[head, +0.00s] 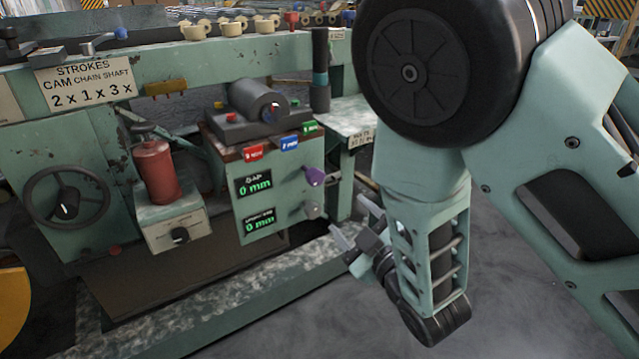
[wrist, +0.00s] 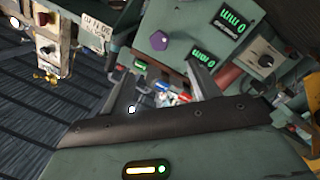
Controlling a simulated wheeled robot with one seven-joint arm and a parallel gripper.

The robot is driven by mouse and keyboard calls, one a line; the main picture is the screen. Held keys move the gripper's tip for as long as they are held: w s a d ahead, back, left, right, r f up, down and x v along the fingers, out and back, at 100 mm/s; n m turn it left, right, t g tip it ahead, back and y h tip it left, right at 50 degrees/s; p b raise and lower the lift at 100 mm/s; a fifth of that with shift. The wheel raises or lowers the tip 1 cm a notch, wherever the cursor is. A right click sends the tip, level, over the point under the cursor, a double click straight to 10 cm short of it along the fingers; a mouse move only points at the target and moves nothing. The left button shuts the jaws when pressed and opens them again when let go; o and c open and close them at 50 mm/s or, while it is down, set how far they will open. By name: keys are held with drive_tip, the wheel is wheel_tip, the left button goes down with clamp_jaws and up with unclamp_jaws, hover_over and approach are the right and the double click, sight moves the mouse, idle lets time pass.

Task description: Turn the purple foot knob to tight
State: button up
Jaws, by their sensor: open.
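The purple knob (head: 314,176) sits on the right part of the front of a green box, beside the upper digital display (head: 254,184). It also shows in the wrist view (wrist: 159,40), above and between my fingers, on the face with the displays. My gripper (head: 354,220) is open and empty, below and right of the purple knob, apart from it. In the wrist view its two fingers are spread (wrist: 163,90). Both displays read 0 mm. Which way the knob is turned cannot be told.
A red cylinder (head: 156,170) and a handwheel (head: 66,198) stand to the left. The floor (head: 300,325) in front is clear.

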sight(317, 180)
drive_tip(key=b+x, duration=0.3)
drive_tip(key=x, duration=1.3)
drive_tip(key=shift+w, duration=0.1)
drive_tip(key=c, duration=1)
